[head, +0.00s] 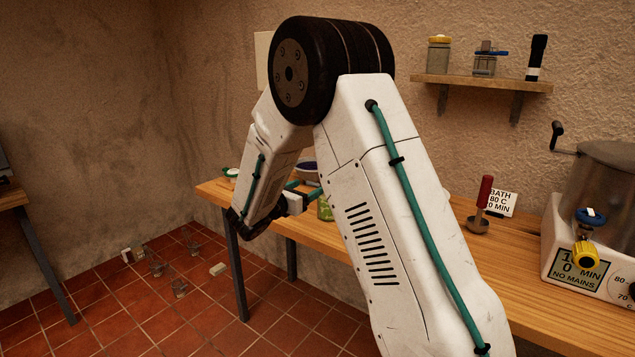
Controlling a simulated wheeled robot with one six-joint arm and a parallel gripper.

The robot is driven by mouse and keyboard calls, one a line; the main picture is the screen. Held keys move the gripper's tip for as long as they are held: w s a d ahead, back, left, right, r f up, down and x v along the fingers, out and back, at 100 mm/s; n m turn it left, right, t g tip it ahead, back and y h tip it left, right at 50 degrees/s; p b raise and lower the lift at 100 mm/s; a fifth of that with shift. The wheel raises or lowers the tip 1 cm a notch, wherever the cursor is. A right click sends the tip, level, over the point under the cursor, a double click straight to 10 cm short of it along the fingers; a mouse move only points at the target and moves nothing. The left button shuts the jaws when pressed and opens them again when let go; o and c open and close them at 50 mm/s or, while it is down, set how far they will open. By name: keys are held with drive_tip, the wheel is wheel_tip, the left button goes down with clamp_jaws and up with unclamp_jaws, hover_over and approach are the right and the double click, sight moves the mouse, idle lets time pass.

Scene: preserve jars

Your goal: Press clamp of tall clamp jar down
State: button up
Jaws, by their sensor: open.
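My gripper (306,193) is at the left part of the wooden workbench, low over its top, mostly hidden by my own arm. A teal finger and a white block of it show; the jaws are open. A greenish glass jar (325,209) stands just right of the gripper, partly covered by my arm. Its clamp and full height are hidden, so I cannot tell whether it is the tall clamp jar. I cannot tell whether the gripper touches it.
A round white-and-green item (231,173) lies at the bench's left end. A red-handled tool (481,205), a sign (501,203) and a bath unit with a pot (600,190) stand to the right. A wall shelf (482,83) holds jars and a torch. Several glasses lie on the floor.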

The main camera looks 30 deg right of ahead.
sight(313, 184)
drive_tip(key=shift+w+d+f+n, duration=0.3)
drive_tip(key=shift+w, duration=0.35)
drive_tip(key=x, duration=0.7)
drive_tip(key=shift+r, duration=0.1)
drive_tip(key=shift+a, duration=0.1)
drive_tip(key=c, duration=1)
